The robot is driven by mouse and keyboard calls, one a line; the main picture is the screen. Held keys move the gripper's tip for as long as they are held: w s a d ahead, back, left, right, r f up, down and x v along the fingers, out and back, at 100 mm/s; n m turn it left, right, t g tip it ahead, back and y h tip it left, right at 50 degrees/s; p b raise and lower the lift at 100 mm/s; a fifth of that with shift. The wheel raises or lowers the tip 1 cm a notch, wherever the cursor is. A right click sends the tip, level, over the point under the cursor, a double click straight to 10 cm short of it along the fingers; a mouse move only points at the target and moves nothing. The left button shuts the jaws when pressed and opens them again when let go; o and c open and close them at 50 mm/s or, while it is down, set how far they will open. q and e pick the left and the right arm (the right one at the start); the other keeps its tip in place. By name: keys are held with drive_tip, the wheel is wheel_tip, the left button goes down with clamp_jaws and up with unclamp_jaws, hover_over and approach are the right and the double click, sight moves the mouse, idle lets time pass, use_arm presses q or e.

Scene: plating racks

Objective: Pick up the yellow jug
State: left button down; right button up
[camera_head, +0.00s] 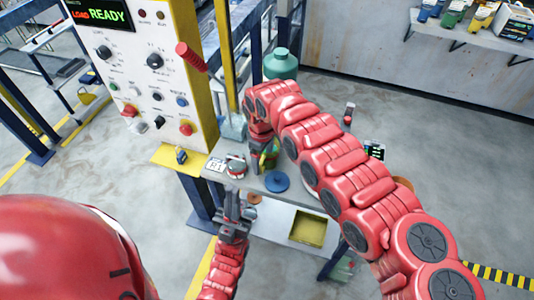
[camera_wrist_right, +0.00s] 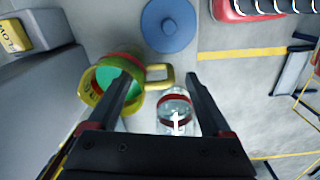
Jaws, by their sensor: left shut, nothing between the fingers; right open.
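The yellow jug (camera_wrist_right: 88,98) shows in the right wrist view with a red band, a teal inside and a handle (camera_wrist_right: 165,76) pointing right. In the head view the jug (camera_head: 270,158) is partly hidden by my right arm. My right gripper (camera_wrist_right: 162,88) is open and empty. Its left finger overlaps the jug's rim in the picture, and the handle appears between the fingers; I cannot tell the depth. In the head view my right gripper (camera_head: 262,140) is over the bench beside the jug. My left gripper (camera_head: 233,204) is shut and empty, low at the bench's front.
A clear jar with a red band (camera_wrist_right: 175,112) stands close to the jug, near my right gripper's right finger. A blue disc (camera_head: 277,181) lies on the grey bench. The control panel (camera_head: 150,75) rises at the left. A yellow bin (camera_head: 308,229) sits on a lower shelf.

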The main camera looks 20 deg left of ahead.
sight(263, 170)
wheel_tip(263, 170, down, 3)
drive_tip(key=shift+f+p, duration=0.2)
drive_tip(key=shift+p, duration=0.15)
clamp_jaws()
idle(0.3)
